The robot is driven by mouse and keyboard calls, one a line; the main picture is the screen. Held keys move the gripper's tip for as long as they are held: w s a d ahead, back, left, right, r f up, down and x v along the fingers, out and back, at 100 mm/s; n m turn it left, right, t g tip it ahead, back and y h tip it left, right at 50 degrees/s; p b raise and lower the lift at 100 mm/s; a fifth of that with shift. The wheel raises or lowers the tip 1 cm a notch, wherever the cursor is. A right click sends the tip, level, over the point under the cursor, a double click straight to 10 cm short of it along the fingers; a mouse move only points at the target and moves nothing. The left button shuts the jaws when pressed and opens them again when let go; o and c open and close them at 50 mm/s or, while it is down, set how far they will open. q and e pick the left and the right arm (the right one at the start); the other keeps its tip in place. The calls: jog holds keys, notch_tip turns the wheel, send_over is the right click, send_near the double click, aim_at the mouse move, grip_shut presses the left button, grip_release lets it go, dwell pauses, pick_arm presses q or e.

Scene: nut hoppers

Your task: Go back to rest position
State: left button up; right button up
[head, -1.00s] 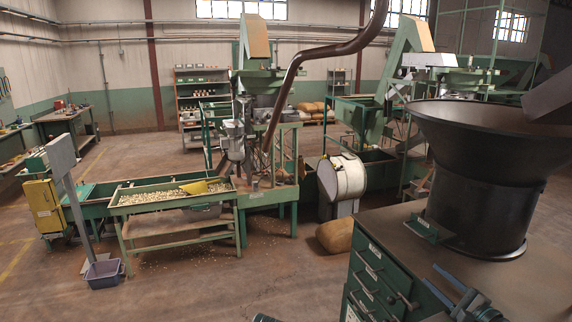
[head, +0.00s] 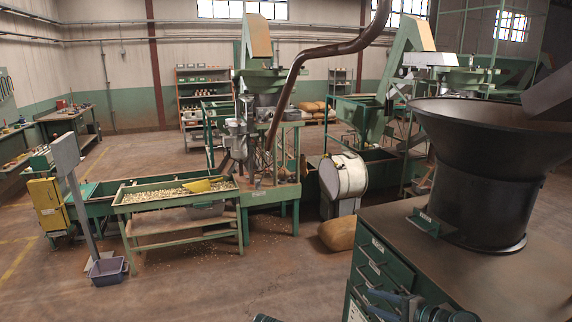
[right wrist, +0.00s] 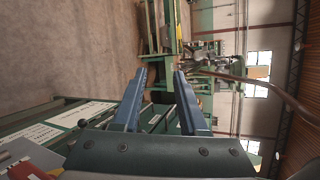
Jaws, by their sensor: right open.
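My right gripper (head: 388,302) is at the bottom edge of the head view, in front of the green drawer cabinet (head: 372,252). In the right wrist view its two blue fingers (right wrist: 160,78) stand apart with nothing between them. Most of the right arm is cut off below the head view. A small dark part shows at the bottom middle of the head view, too little to tell what it is. My left gripper cannot be made out.
A large dark hopper (head: 478,170) stands on the cabinet at right. A green sorting table (head: 180,216) with nuts is left of centre. A blue bin (head: 108,270) and a sack (head: 338,234) are on the floor. The floor in front is open.

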jog(key=s+a+f+n+g+h, duration=0.1)
jog(key=s+a+f+n+g, duration=0.3)
jog(key=a, duration=0.3)
jog(key=s+a+f+n+g+h, duration=0.1)
jog(key=s+a+f+n+g, duration=0.1)
jog(key=a+f+n+g, duration=0.4)
jog(key=s+a+f+n+g+h+b, duration=0.1)
jog(key=s+a+f+n+h, duration=0.3)
jog(key=s+n+h, duration=0.3)
jog(key=shift+s+a+f+n+h, duration=0.3)
jog(key=shift+s+f+h, duration=0.3)
jog(key=shift+s+f, duration=0.35)
jog(key=shift+r, duration=0.1)
